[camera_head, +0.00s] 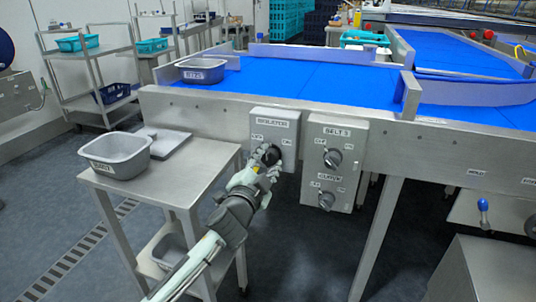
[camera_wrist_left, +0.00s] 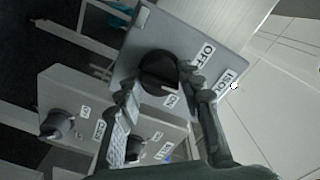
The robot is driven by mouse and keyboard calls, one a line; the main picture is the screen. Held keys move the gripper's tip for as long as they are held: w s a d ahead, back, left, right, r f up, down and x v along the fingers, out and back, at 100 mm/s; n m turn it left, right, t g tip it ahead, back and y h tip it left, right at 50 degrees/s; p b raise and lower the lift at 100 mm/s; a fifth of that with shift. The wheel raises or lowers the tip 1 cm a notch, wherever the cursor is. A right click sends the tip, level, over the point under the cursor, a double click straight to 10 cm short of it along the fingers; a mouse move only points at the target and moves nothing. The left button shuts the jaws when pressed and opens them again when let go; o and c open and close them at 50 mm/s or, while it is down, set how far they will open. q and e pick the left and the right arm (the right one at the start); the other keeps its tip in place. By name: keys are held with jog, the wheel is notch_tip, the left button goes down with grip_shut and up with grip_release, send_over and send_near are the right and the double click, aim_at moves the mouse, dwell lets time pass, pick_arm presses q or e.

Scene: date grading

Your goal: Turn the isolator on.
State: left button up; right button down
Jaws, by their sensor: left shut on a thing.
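The isolator box (camera_head: 286,122) is a grey panel on the side of the blue conveyor, with an ISOLATOR label and OFF and ON labels. Its black rotary knob (camera_wrist_left: 158,70) shows in the left wrist view, between the OFF label (camera_wrist_left: 204,53) and the ON label (camera_wrist_left: 171,101). My left gripper (camera_head: 268,158) is at the knob, its fingers (camera_wrist_left: 160,88) on either side of it and shut on it. The gripper hides much of the knob in the head view, and I cannot tell which label the knob points to. My right gripper is not in view.
A second control box (camera_head: 350,130) with BELT 3 and a lower knob stands just right of the isolator. A steel side table (camera_head: 205,175) with a grey tub (camera_head: 118,155) is at left. The blue belt (camera_head: 300,85) runs behind and above.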

pick_arm(q)
jog(key=m+p, duration=0.3)
jog(key=m, duration=0.3)
jog(key=shift+m+p, duration=0.65)
jog(key=shift+m, duration=1.25)
jog(key=shift+f, duration=0.1)
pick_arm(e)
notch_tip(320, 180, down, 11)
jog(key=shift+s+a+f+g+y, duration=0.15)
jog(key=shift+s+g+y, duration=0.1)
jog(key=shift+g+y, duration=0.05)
pick_arm(q)
jog(key=o, duration=1.2)
jog(key=shift+c, duration=0.2)
jog(key=v, duration=1.2)
